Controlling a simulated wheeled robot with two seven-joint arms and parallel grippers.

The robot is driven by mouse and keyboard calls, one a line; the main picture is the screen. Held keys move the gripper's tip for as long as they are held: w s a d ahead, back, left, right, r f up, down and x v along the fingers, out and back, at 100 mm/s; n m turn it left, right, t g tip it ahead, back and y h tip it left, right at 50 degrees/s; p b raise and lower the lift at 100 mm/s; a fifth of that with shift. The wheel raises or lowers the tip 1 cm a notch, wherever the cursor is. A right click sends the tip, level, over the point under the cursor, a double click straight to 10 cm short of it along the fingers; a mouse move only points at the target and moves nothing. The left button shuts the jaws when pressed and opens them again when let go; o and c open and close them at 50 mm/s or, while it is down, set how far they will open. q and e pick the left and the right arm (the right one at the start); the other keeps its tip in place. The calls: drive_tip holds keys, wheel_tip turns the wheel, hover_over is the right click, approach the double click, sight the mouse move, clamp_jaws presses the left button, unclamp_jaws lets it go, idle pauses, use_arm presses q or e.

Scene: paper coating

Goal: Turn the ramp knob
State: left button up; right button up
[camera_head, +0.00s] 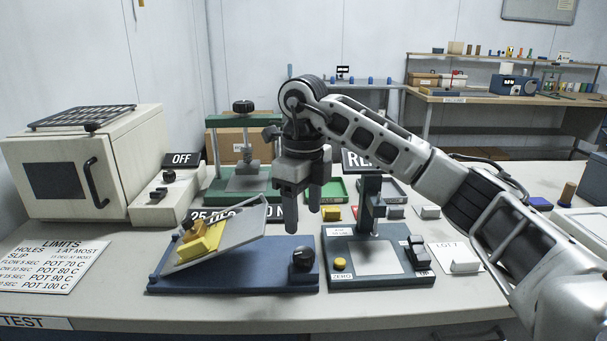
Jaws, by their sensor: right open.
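The ramp knob (303,258) is black and round. It sits on the right end of the blue ramp base (235,280). The grey ramp plate (240,230) is tilted up to the right, with a yellow block (200,241) on its lower left part. My right gripper (304,215) points down above and slightly behind the knob, open and empty, with no contact that I can see. My left gripper is out of view.
Right of the ramp stands a dark green device (335,245) with a post and yellow button. A green press (248,185) stands behind the ramp. A cream oven (85,160) and limits sheet (50,266) are at left. The front table strip is clear.

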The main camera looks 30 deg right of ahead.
wheel_tip(320, 180, up, 7)
drive_tip(key=p, duration=0.1)
drive_tip(key=shift+r+p, duration=0.15)
drive_tip(key=shift+p, duration=0.2)
idle(2.1)
